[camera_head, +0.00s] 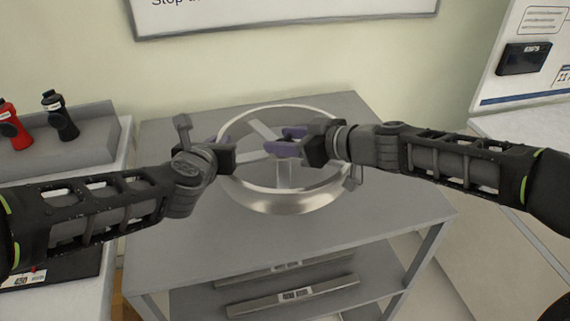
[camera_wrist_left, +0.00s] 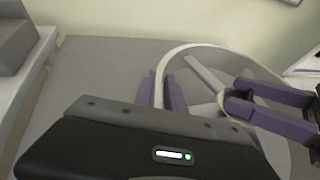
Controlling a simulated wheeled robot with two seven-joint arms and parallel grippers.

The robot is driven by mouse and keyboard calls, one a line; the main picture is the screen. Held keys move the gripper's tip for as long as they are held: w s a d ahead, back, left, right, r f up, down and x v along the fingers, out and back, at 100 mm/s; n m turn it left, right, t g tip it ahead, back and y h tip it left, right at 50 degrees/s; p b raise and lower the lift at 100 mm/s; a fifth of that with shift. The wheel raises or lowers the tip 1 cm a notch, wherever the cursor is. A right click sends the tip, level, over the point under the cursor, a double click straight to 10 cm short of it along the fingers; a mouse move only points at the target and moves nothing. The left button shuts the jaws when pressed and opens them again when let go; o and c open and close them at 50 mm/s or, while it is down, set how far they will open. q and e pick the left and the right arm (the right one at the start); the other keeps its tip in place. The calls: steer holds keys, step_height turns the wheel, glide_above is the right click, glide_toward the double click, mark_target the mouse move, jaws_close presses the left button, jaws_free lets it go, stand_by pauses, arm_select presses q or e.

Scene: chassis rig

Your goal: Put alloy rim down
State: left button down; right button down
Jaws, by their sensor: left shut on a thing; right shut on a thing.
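The silver alloy rim (camera_head: 292,201) is a large ring with spokes, over the middle of the grey table (camera_head: 175,240). My left gripper (camera_head: 222,143) is shut on the rim's left side. In the left wrist view its purple fingers (camera_wrist_left: 168,92) straddle the rim's edge (camera_wrist_left: 205,47). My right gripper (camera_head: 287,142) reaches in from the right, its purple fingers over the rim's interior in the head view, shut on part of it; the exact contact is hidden. I cannot tell whether the rim touches the tabletop.
A lower shelf holds long grey bars (camera_head: 293,294). A side counter at left carries a red bottle (camera_head: 12,127) and a black bottle (camera_head: 61,117) on a grey stand (camera_head: 75,140). A wall and sign stand behind. The tabletop's front left is clear.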

steer(key=shift+w+r, duration=0.1)
steer(key=shift+r, duration=0.05)
